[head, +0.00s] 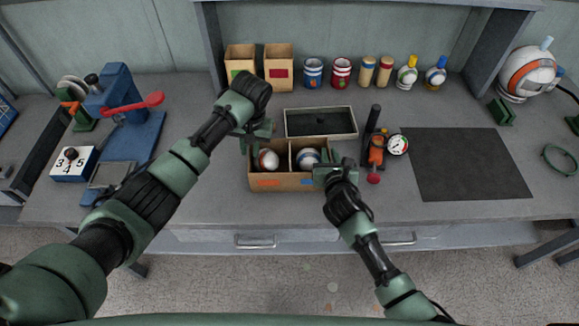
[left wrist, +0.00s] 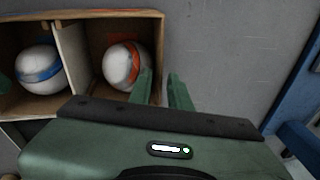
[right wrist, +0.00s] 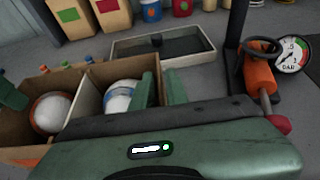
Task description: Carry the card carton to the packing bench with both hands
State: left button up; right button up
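The card carton (head: 287,184) stands on the grey bench near its front edge. A divider splits it into two compartments. A ball with an orange band (left wrist: 122,66) is in the left one and a ball with a blue band (right wrist: 118,96) in the right one. My left gripper (head: 256,138) is at the carton's left wall. In the left wrist view its fingers (left wrist: 162,88) are apart, one on each side of the wall. My right gripper (head: 330,170) is at the right wall. Its fingers (right wrist: 161,88) also straddle that wall with a gap showing.
A shallow tray (head: 320,122) lies just behind the carton. A pump with a gauge (head: 397,145) stands close on its right, then a dark mat (head: 470,165) that is bare. A blue press (head: 125,110) stands left. Cans and bottles line the back.

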pick_arm(q)
jog(key=shift+c, duration=0.3)
grip_shut()
dwell(1.1)
